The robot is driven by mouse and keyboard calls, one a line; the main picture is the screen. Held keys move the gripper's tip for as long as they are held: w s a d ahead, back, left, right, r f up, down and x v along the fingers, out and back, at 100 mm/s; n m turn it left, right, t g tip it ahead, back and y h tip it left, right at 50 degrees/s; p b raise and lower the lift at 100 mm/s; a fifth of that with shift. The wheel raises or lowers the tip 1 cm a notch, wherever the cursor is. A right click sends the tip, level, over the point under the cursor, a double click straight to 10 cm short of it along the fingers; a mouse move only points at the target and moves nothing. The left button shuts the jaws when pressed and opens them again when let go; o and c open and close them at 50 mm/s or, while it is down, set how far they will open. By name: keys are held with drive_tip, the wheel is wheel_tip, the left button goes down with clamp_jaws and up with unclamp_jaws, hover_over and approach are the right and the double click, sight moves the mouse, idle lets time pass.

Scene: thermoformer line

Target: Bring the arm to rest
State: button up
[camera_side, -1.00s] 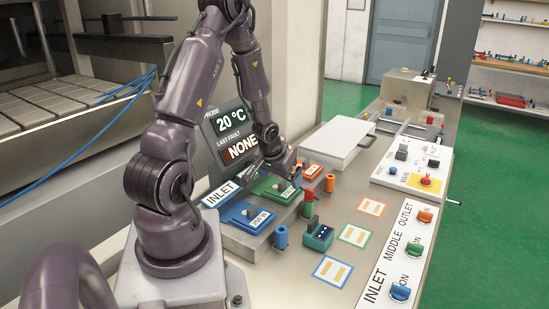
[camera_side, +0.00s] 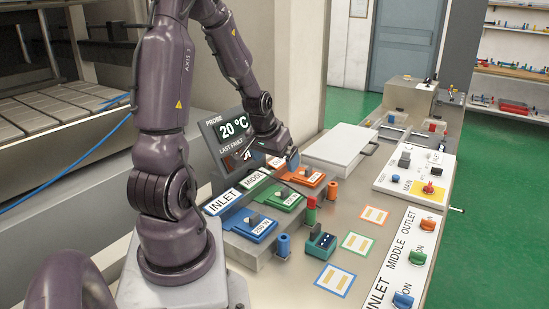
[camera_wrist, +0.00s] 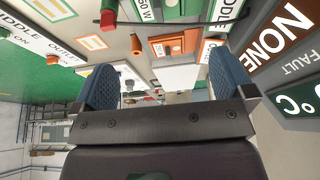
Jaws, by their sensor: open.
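My gripper (camera_side: 284,158) hangs in front of the probe display, above and behind the orange outlet block (camera_side: 307,177) in the side view. In the wrist view the two blue padded fingers of my gripper (camera_wrist: 160,84) stand wide apart with nothing between them. My arm is bent, with its elbow high and the forearm sloping down to the right. The gripper appears clear of the blocks, though its exact height above them is hard to tell.
Blue (camera_side: 249,226) and green (camera_side: 279,197) blocks line the raised step. Pegs and a teal device (camera_side: 320,245) stand in front. A white lidded box (camera_side: 340,146), the probe display (camera_side: 228,132) and a switch panel (camera_side: 405,262) surround the bench. Open bench lies around the coloured cards.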

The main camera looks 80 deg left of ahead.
idle(0.3)
drive_tip(key=d+r+m+h, duration=0.1)
drive_tip(key=d+r+m, duration=0.2)
drive_tip(key=d+r, duration=0.2)
drive_tip(key=s+d+r+m+t+h, duration=0.1)
drive_tip(key=d+r+m, duration=0.2)
drive_tip(key=d, duration=0.9)
drive_tip(key=s+d+r+m+t+h, duration=0.1)
drive_tip(key=d+r+m, duration=0.2)
drive_tip(key=d+r, duration=0.5)
drive_tip(key=shift+s+d+r, duration=0.15)
drive_tip(key=shift+d+r, duration=0.2)
drive_tip(key=shift+d, duration=0.25)
